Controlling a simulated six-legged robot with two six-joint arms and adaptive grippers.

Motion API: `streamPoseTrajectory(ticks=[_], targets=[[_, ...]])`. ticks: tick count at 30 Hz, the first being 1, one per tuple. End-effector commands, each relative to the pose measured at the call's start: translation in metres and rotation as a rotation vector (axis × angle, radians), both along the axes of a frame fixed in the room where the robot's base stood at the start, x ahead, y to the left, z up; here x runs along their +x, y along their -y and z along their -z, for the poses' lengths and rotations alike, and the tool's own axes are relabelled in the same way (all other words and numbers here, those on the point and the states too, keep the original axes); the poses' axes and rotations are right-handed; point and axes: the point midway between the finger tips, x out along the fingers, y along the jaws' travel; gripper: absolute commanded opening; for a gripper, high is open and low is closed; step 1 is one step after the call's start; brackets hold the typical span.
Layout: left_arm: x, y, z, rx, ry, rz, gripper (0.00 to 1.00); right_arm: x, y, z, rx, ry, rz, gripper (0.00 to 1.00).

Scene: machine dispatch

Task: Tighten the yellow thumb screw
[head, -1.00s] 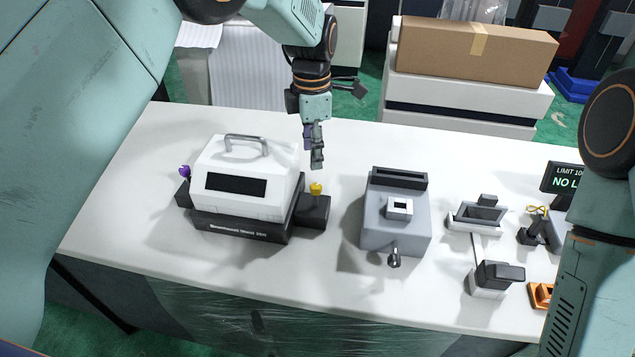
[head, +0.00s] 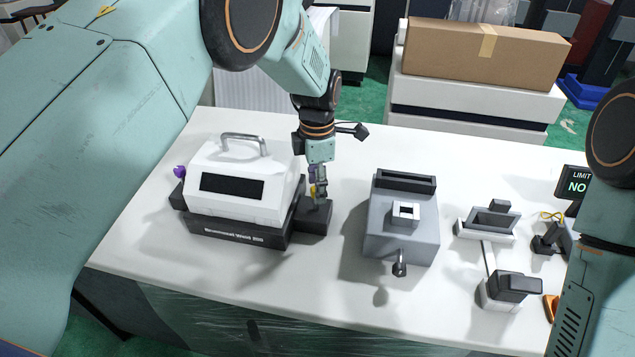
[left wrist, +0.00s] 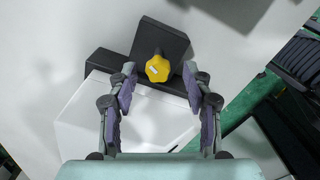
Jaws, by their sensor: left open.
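The yellow thumb screw (left wrist: 158,68) stands on the black side block (left wrist: 160,38) of the white machine. In the head view only a small part of the screw (head: 313,189) shows behind my fingers. My left gripper (head: 320,194) points down over the block at the screw. In the left wrist view its two purple-padded fingers (left wrist: 160,80) are apart, with the screw's lobed head between and slightly beyond their tips. I cannot tell whether either finger touches it. My right gripper is out of view; only my right arm shows at the right edge.
The white machine (head: 230,205) with a top handle and black base sits left, a purple knob (head: 180,172) on its far side. A grey device (head: 408,235) with a front lever stands to the right, then smaller fixtures. A cardboard box (head: 487,55) is behind the table.

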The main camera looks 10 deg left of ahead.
Motion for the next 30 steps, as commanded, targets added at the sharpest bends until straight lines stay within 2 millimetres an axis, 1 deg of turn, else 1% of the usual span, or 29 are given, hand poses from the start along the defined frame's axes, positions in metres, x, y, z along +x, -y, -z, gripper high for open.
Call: streamPoseTrajectory(ticks=[3, 10, 27, 28, 30], targets=[[0.0010, -0.0002, 0.0046, 0.000, 0.000, 0.000, 0.50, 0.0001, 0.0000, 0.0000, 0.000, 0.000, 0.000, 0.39], [0.0024, -0.0002, 0.0050, 0.000, 0.001, 0.000, 0.50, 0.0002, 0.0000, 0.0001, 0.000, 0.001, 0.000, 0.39], [0.0033, -0.0003, 0.0049, 0.000, 0.001, 0.000, 0.02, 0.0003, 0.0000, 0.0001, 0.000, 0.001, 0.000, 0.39], [0.0032, -0.0002, 0.0048, 0.000, 0.001, 0.000, 0.00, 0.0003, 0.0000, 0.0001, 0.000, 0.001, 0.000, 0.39], [0.0033, 0.0000, 0.0046, -0.001, 0.001, 0.000, 0.00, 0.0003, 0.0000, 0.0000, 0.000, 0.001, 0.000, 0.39]])
